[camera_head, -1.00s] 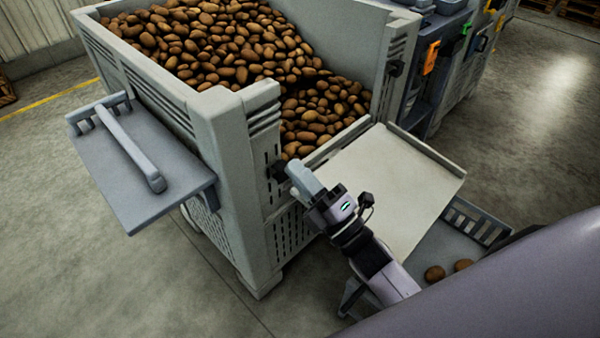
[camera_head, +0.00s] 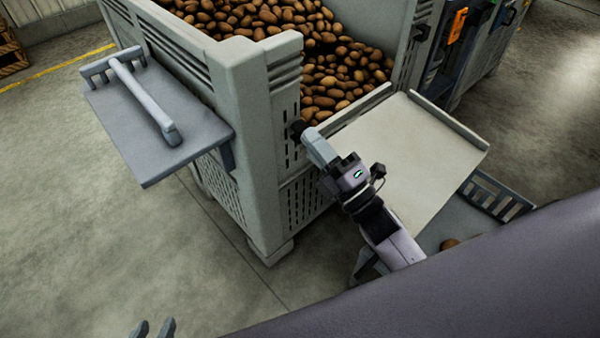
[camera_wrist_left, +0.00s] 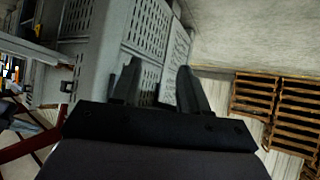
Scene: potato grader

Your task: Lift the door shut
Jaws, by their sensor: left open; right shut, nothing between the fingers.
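The door (camera_head: 420,150) is a pale flat panel with raised side edges. It is folded down and slopes outward from the opening in the front of the grey potato crate (camera_head: 245,110). My right gripper (camera_head: 314,142) is shut and empty. Its tip is at a black latch-like fitting (camera_head: 297,128) on the post left of the opening; I cannot tell whether they touch. My left gripper (camera_head: 153,328) is open and empty, with only its fingertips showing at the bottom left, well away from the door. Its fingers also show in the left wrist view (camera_wrist_left: 160,85), with slotted grey walls beyond.
A grey side shelf (camera_head: 160,110) with a bar handle juts from the crate's left side. Potatoes (camera_head: 340,70) fill the crate to the opening. A slotted grey tray (camera_head: 490,195) lies below the door. Wooden pallets (camera_wrist_left: 285,110) stand at right in the wrist view. Floor at left is clear.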

